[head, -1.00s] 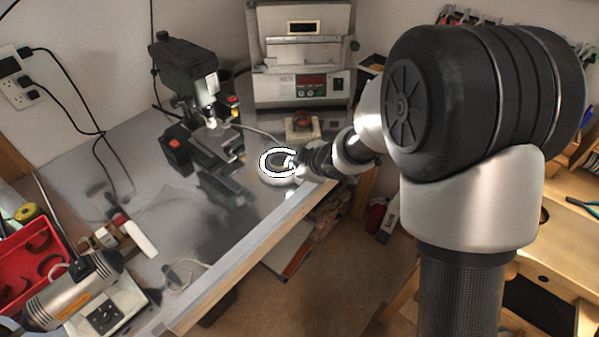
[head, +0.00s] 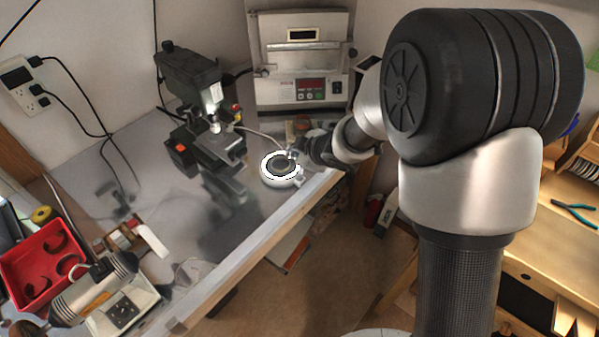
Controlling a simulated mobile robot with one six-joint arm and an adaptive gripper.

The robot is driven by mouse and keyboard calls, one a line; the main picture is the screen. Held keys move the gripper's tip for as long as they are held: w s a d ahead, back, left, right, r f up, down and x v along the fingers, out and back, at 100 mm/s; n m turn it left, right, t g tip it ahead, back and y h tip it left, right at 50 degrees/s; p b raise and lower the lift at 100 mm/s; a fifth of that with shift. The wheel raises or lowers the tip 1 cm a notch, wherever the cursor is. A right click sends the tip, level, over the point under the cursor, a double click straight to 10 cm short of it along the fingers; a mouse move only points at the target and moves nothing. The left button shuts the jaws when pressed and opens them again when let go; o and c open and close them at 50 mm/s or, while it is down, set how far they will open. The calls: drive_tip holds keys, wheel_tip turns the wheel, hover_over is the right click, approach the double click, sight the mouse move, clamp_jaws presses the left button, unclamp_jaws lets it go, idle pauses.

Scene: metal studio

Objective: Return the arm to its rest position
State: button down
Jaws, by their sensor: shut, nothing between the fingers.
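My arm comes in from the right and reaches left and away over the edge of the metal bench (head: 235,238). My gripper (head: 298,156) is small and dark at the arm's far end, by the bench's right edge. It is shut with nothing seen in it. In the picture it sits just right of a round white ring-shaped thing (head: 269,178) with a dark centre. I cannot tell whether the two touch. My large black and silver arm joint hides much of the right side.
A small drill press (head: 190,78) stands at the back left of the bench. A furnace-like box (head: 303,60) with a red display is at the back. A red tray (head: 40,268) and a silver motor tool (head: 95,288) are front left. A wooden workbench (head: 550,262) is at right.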

drive_tip(key=s+d+r+m+h, duration=0.3)
drive_tip(key=s+d+r+m, duration=0.2)
drive_tip(key=d+r, duration=0.25)
drive_tip(key=s+d+r+m+h, duration=0.35)
drive_tip(key=s+d+r, duration=0.3)
drive_tip(key=d, duration=0.25)
drive_tip(key=s+r+m+g+y, duration=0.1)
drive_tip(key=s+m+g, duration=0.2)
drive_tip(key=s, duration=1.8)
drive_tip(key=d+m, duration=0.1)
drive_tip(key=m, duration=0.3)
drive_tip(key=shift+s+r, duration=0.25)
drive_tip(key=shift+s, duration=0.15)
